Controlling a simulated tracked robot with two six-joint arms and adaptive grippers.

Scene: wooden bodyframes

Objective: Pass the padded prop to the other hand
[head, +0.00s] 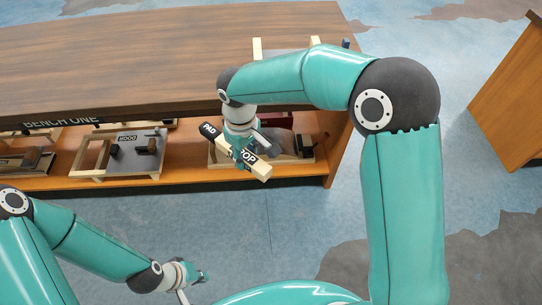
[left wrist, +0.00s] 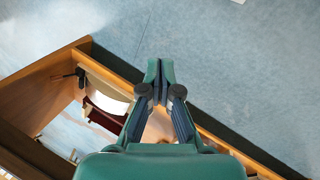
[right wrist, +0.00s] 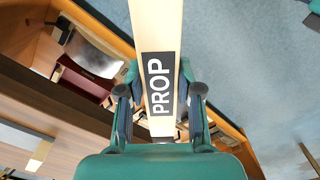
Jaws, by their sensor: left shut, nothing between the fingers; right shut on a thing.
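The padded prop (head: 259,169) is a pale wooden bar with a black pad at one end and a black label reading PROP. My right gripper (head: 244,154) is shut on it and holds it in front of the bench's lower shelf. In the right wrist view the prop (right wrist: 155,30) runs between the fingers (right wrist: 160,85), its PROP label facing the camera. My left gripper (head: 200,277) is low at the bottom left of the head view, apart from the prop. In the left wrist view its fingers (left wrist: 160,70) are closed together with nothing between them.
The bench (head: 150,50) has a dark wooden top and an orange lower shelf (head: 200,182) holding several wooden frames, one with a grey panel (head: 130,152) marked HOOD. Another wooden cabinet (head: 515,95) stands at the right. Blue floor (head: 210,225) is clear in front of the bench.

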